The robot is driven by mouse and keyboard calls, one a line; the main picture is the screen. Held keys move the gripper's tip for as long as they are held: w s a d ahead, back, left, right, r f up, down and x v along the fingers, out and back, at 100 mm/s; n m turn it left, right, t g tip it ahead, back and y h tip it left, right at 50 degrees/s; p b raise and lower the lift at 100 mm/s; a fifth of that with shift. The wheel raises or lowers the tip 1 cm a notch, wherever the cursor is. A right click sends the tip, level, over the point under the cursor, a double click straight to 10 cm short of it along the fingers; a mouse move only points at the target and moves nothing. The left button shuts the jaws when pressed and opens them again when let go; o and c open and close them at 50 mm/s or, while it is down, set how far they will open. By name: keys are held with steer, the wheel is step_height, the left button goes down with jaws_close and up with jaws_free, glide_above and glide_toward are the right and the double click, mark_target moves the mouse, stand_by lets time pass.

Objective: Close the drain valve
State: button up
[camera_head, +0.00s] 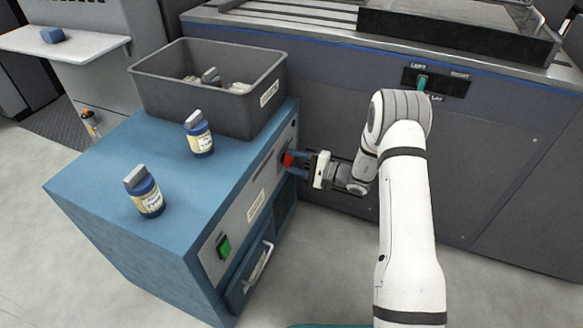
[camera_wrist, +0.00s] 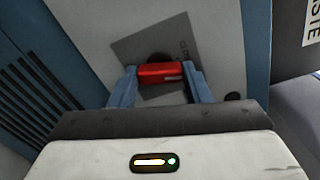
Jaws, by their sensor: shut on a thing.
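The drain valve's red handle (camera_wrist: 160,73) is on the front panel of the blue cabinet (camera_head: 130,170). In the wrist view it lies crosswise between the two blue fingers of my gripper (camera_wrist: 160,82), which are shut on it. A grey plate (camera_wrist: 165,50) with partly hidden lettering sits behind the handle. In the head view the red handle (camera_head: 288,160) shows at the tip of my gripper (camera_head: 298,164), near the cabinet's right end. The fingers cover part of the handle.
A grey bin (camera_head: 200,95) with several items and two blue bottles, one in front (camera_head: 145,192) and one near the bin (camera_head: 198,134), stand on the cabinet top. A green switch (camera_head: 223,246) and a drawer handle (camera_head: 258,265) are on its front. A dark machine (camera_head: 490,150) stands behind my arm.

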steer(key=shift+w+d+n+b, duration=0.15)
steer(key=shift+d+n+b, duration=0.05)
steer(key=shift+n+b, duration=1.35)
steer(key=shift+r+n, duration=0.1)
steer(key=shift+n, duration=0.15)
steer(key=o, duration=1)
steer(key=shift+a, duration=0.1)
steer(key=p+v, duration=0.2)
steer(key=v, duration=0.6)
